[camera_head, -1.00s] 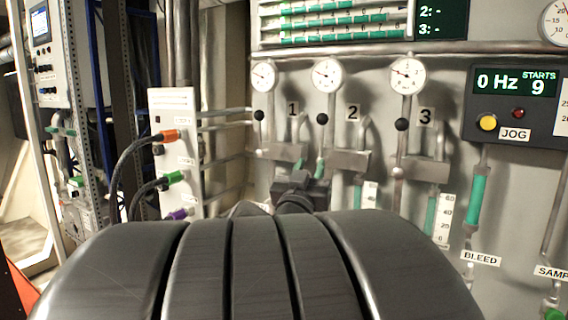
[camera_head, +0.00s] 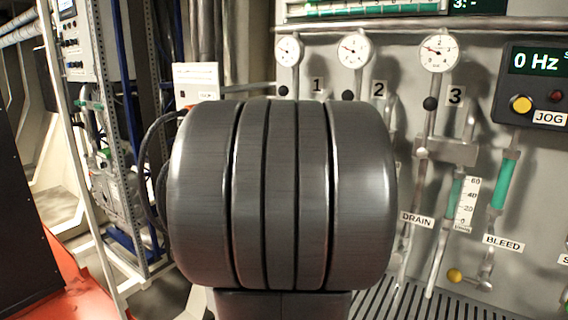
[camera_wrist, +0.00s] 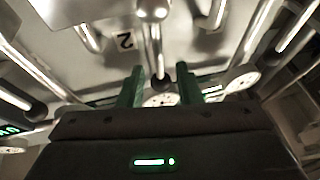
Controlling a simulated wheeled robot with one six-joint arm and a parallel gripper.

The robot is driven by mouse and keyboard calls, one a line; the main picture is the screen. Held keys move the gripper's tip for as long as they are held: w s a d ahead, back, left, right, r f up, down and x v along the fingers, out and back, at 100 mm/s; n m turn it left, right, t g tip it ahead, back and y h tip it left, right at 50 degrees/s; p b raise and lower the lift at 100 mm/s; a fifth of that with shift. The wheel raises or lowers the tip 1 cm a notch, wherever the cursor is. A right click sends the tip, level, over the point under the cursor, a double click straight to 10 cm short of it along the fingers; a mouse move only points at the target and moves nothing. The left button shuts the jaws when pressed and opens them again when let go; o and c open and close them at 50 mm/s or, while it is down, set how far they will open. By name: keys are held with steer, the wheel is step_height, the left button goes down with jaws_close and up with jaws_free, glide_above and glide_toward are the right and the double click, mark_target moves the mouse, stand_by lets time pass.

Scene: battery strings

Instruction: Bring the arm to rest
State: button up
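My own dark ribbed arm link (camera_head: 282,195) stands large in the middle of the head view and hides part of the wall behind it. My gripper is hidden in the head view. In the wrist view my gripper (camera_wrist: 160,72) shows two green fingers standing apart, with nothing held between them. Beyond the fingers are pipes, a round gauge (camera_wrist: 161,100) and an upside-down "2" label (camera_wrist: 125,41). How far the fingertips are from the pipes is hard to tell.
The panel has gauges such as the one above "3" (camera_head: 439,53), a yellow JOG button (camera_head: 521,104), a DRAIN label (camera_head: 416,219) and a BLEED label (camera_head: 503,242). A white box (camera_head: 196,82) and a rack (camera_head: 100,150) stand left. An orange-red surface (camera_head: 75,290) lies lower left.

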steer(key=x, duration=0.4)
steer(key=shift+w+d+r+p, duration=0.15)
steer(key=shift+w+p, duration=0.15)
steer(key=shift+p, duration=0.1)
steer(key=shift+s, duration=0.15)
steer(key=b+v, duration=0.3)
steer(key=v, duration=1.1)
steer(key=p+x, duration=0.3)
steer(key=x, duration=1)
steer(key=shift+w+d+r, duration=0.1)
steer(key=shift+w+r, duration=0.1)
steer(key=shift+w, duration=0.15)
steer(key=shift+w+d+f+m, duration=0.1)
steer(key=shift+w+d+m, duration=0.05)
steer(key=shift+d+m, duration=0.15)
steer(key=shift+s+d+m+h, duration=0.15)
steer(key=shift+m+h, duration=0.35)
steer(key=shift+m, duration=0.15)
steer(key=shift+s+d+m+h, duration=0.15)
steer(key=shift+s+m+h, duration=0.05)
steer(key=shift+m+h, duration=0.4)
steer(key=shift+s, duration=0.1)
